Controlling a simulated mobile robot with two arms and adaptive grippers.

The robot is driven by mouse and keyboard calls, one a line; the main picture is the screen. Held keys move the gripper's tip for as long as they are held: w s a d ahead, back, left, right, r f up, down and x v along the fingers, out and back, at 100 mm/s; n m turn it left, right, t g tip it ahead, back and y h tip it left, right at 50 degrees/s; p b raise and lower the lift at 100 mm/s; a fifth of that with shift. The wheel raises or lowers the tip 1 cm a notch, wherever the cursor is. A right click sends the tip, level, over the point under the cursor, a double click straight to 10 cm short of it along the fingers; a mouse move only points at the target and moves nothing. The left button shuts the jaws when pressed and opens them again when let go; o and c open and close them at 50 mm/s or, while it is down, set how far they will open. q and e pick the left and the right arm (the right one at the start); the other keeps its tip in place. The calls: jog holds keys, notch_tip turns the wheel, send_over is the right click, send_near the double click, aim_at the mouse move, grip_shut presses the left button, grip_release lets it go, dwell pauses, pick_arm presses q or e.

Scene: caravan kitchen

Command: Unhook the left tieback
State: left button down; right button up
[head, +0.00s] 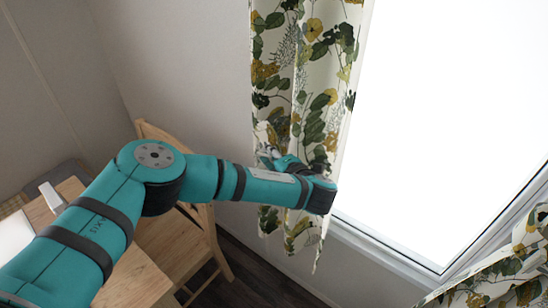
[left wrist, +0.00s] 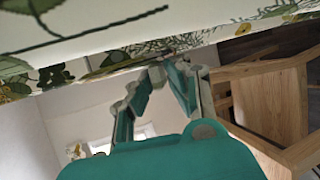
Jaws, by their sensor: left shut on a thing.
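The left curtain (head: 302,90), white with green and yellow leaves, hangs beside the bright window. It also fills the top of the left wrist view (left wrist: 110,32). My left gripper (head: 272,160) is at the left edge of this curtain, about halfway down the visible cloth, and my wrist covers part of it. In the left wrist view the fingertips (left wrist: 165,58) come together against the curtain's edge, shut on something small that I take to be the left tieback. The tieback is mostly hidden, and I cannot see its hook. My right gripper is not in view.
A wooden chair (head: 205,245) stands below my left arm, next to a wooden table (head: 135,285). The window (head: 450,110) is right of the curtain. Another leaf-patterned curtain (head: 510,270) hangs slanted at the lower right. Bare wall (head: 180,70) lies left of the curtain.

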pick_arm(q)
jog(key=shift+w+a+t+y, duration=0.35)
jog(key=shift+a+t+y, duration=0.1)
jog(key=shift+t, duration=0.15)
jog(key=c, duration=1.4)
grip_release()
jog(key=shift+s+d+f, duration=0.1)
jog(key=shift+s+d, duration=0.25)
jog(key=shift+s, duration=0.1)
jog(key=shift+v, duration=5.4)
jog(key=shift+a, duration=0.1)
